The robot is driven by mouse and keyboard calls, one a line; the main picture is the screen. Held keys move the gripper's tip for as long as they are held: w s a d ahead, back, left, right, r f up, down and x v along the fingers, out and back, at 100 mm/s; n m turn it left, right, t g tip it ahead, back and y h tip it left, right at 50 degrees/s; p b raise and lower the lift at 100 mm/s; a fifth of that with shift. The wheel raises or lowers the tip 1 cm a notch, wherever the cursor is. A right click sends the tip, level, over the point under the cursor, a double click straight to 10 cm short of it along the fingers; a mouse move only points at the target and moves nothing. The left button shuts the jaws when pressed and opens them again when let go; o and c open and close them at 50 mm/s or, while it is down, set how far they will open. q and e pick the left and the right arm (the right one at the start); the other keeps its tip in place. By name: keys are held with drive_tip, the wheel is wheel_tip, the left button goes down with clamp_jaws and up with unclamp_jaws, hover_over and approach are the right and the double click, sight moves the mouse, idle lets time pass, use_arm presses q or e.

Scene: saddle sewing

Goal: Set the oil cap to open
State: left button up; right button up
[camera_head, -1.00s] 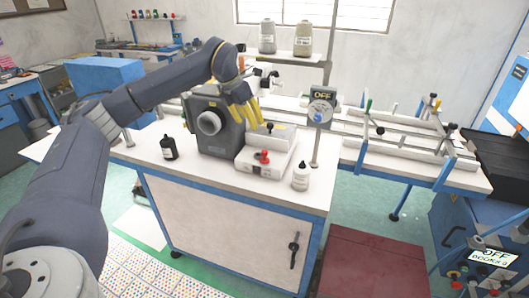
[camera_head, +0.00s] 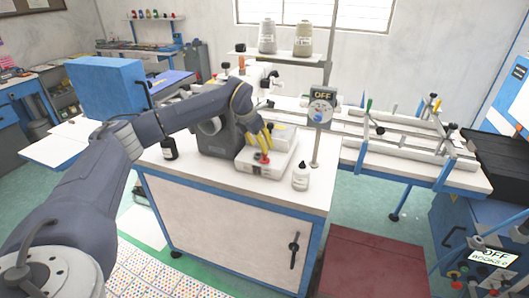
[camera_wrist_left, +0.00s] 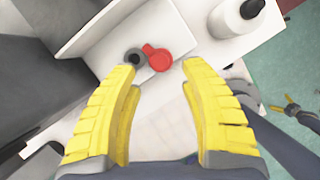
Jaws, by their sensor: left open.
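The red oil cap (camera_head: 264,158) is on the white tray-like base (camera_head: 283,162) of the sewing machine. My left gripper (camera_head: 263,140) is above the cap with yellow fingers pointing down. In the wrist view the left gripper (camera_wrist_left: 160,70) is open, and the cap shows between and just beyond its fingertips. No contact with the cap is visible.
A white bottle (camera_head: 301,177) stands right of the base, and a dark bottle (camera_head: 169,148) stands at left. The grey machine body (camera_head: 215,141) is close beside my gripper. A post with an OFF display (camera_head: 321,97) rises behind at right. The front tabletop is clear.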

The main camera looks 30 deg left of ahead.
use_arm(q)
drive_tip(key=shift+x, duration=2.5)
drive_tip(key=shift+c, duration=0.3)
